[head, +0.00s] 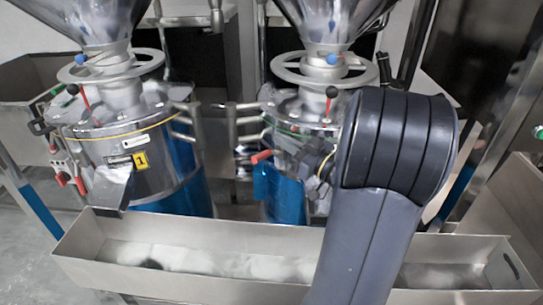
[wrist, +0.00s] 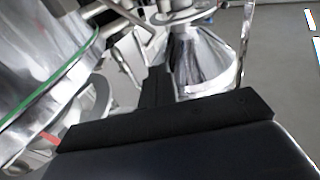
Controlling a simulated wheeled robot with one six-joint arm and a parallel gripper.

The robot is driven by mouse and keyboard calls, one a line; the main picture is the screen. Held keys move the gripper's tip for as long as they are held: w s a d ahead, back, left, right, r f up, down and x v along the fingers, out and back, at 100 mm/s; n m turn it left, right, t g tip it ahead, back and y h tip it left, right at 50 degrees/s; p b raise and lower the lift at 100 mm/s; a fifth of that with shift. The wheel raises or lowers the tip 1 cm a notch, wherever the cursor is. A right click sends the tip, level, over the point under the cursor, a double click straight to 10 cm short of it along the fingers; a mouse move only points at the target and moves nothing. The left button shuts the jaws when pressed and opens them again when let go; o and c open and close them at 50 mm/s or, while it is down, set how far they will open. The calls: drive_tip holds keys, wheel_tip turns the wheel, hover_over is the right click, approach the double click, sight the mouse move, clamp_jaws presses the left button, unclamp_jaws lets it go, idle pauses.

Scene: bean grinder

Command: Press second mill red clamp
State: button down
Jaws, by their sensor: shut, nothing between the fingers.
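The second mill (head: 292,110) is the silver and blue machine right of centre in the head view. A red clamp handle (head: 262,156) sticks out on its left side, above a blue panel. A small red piece (wrist: 50,138) shows at the lower left, below a green-rimmed drum (wrist: 45,70). I cannot tell whether it is the clamp or whether the fingers touch anything.
The first mill (head: 125,150), with a yellow label 1, stands on the left and has its own red handles (head: 70,182). A long metal trough (head: 180,232) runs in front of both mills. A sloping metal frame (head: 497,130) stands at right.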

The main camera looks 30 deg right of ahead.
drive_tip(key=s+d+f+m+b, duration=0.2)
drive_tip(key=s+d+f+b, duration=0.1)
drive_tip(key=s, duration=0.3)
drive_tip(key=shift+s+f, duration=0.25)
drive_tip(key=shift+f, duration=0.05)
drive_tip(key=shift+w+a, duration=0.1)
drive_tip(key=shift+w, duration=0.05)
drive_tip(key=r, duration=0.1)
hover_over(266, 156)
drive_tip(key=v, duration=0.3)
drive_tip(key=f, duration=0.1)
drive_tip(key=a+f+b, duration=0.1)
drive_tip(key=f, duration=0.1)
drive_tip(key=shift+w, duration=0.15)
drive_tip(key=shift+f+b, duration=0.15)
drive_tip(key=shift+b, duration=0.15)
